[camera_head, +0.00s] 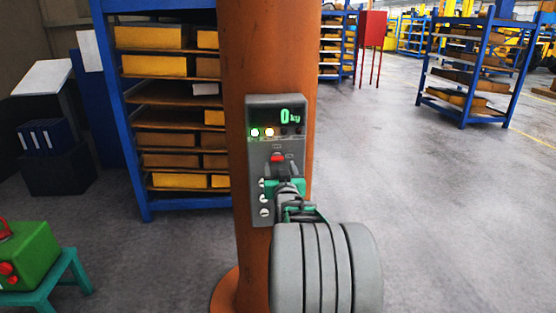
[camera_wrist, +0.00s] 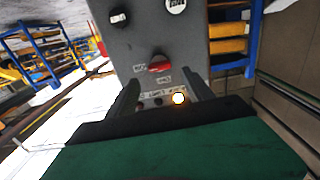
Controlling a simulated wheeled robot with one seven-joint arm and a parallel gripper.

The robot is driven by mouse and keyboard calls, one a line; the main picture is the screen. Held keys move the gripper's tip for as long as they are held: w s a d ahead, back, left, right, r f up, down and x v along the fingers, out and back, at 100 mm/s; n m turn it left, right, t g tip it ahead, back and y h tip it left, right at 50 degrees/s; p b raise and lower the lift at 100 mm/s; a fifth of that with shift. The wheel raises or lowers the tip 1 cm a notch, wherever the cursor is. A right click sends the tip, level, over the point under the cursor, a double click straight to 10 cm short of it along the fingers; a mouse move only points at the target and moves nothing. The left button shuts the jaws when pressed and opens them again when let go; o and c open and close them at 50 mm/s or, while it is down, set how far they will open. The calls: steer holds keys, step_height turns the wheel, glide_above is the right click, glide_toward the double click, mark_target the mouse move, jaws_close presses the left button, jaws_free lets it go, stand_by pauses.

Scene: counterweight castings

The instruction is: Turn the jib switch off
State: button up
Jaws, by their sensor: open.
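A grey control box (camera_head: 262,115) is fixed to an orange column. It has a green "0kg" display (camera_head: 290,115) with indicator lights below it, two of them lit. A red switch knob (camera_head: 277,157) sits mid-panel; in the wrist view the knob (camera_wrist: 158,64) has small labels beside it, too small to read surely. My gripper (camera_head: 284,174) is in front of the box, just below the red knob. In the wrist view my gripper (camera_wrist: 162,86) is open and empty, its fingers pointing at the panel, apart from the knob. Whether this knob is the jib switch cannot be read.
Round white-topped knobs (camera_head: 263,198) line the panel's lower left; my gripper and wrist hide its lower right. A blue shelf rack (camera_head: 135,170) with yellow boxes stands behind the column. A green case (camera_head: 32,250) sits on a teal stand at left. Open floor lies to the right.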

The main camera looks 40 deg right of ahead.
mark_target(278, 160)
steer(key=p+x, duration=0.1)
steer(key=x, duration=0.4)
steer(key=shift+w+d+p, duration=0.2)
steer(key=shift+p, duration=0.15)
steer(key=shift+c, duration=0.6)
jaws_close()
